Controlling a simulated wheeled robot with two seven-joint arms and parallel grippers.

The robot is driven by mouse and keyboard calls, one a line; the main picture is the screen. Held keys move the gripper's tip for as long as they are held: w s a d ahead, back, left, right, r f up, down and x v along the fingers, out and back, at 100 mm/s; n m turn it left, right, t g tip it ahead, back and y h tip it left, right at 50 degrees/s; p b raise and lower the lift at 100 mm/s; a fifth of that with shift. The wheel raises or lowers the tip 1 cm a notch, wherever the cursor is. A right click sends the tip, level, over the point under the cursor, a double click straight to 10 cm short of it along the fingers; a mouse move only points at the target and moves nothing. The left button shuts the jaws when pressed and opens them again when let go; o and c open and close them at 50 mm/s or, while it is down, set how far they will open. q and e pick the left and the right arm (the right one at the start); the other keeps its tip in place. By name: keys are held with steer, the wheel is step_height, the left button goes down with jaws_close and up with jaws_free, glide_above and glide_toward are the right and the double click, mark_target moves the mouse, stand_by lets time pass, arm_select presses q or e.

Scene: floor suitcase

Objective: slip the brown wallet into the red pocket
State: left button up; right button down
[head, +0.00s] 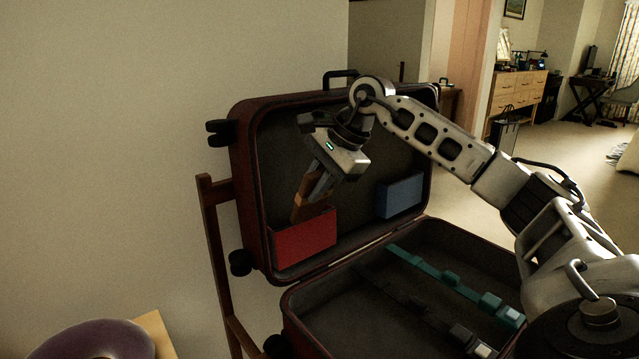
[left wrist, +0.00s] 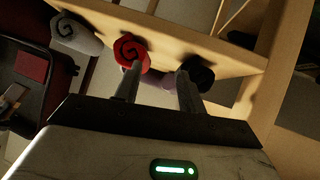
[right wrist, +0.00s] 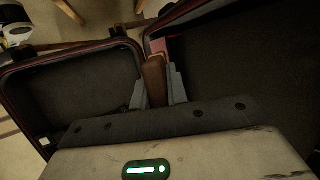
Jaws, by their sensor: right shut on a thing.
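The brown wallet (head: 300,208) is held tilted in my right gripper (head: 314,190). Its lower end is at the top edge of the red pocket (head: 305,240), on the left of the raised suitcase lid. I cannot tell whether that end is inside the pocket. In the right wrist view the wallet (right wrist: 155,80) stands between the two fingers (right wrist: 157,92), with part of the red pocket (right wrist: 159,46) beyond it. My left gripper (left wrist: 158,72) shows only in the left wrist view, with its fingers apart and nothing seen held.
The suitcase lid (head: 262,185) also has a blue pocket (head: 400,194) at right. A chair (head: 212,220) stands at left. In the left wrist view a red roll (left wrist: 130,52) and a black roll (left wrist: 196,75) lie near the fingertips at a wooden board (left wrist: 170,45).

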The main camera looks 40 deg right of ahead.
steer(key=w, duration=0.1)
steer(key=w+f+p, duration=0.1)
steer(key=w, duration=0.3)
steer(key=shift+d+f+p, duration=0.2)
steer(key=shift+f+p, duration=0.05)
steer(key=shift+p, duration=0.05)
step_height(320, 180, down, 3)
steer(key=shift+f+b, duration=0.1)
steer(key=shift+b, duration=0.85)
steer(key=shift+f+b, duration=0.35)
steer(key=shift+f, duration=0.35)
arm_select(q)
steer(key=shift+d+f, duration=0.25)
steer(key=shift+f, duration=0.5)
arm_select(e)
steer(key=shift+f, duration=0.15)
steer(key=c, duration=1.3)
jaws_free()
steer(key=shift+f, duration=0.1)
arm_select(q)
steer(key=shift+r, duration=0.15)
steer(key=shift+a, duration=0.1)
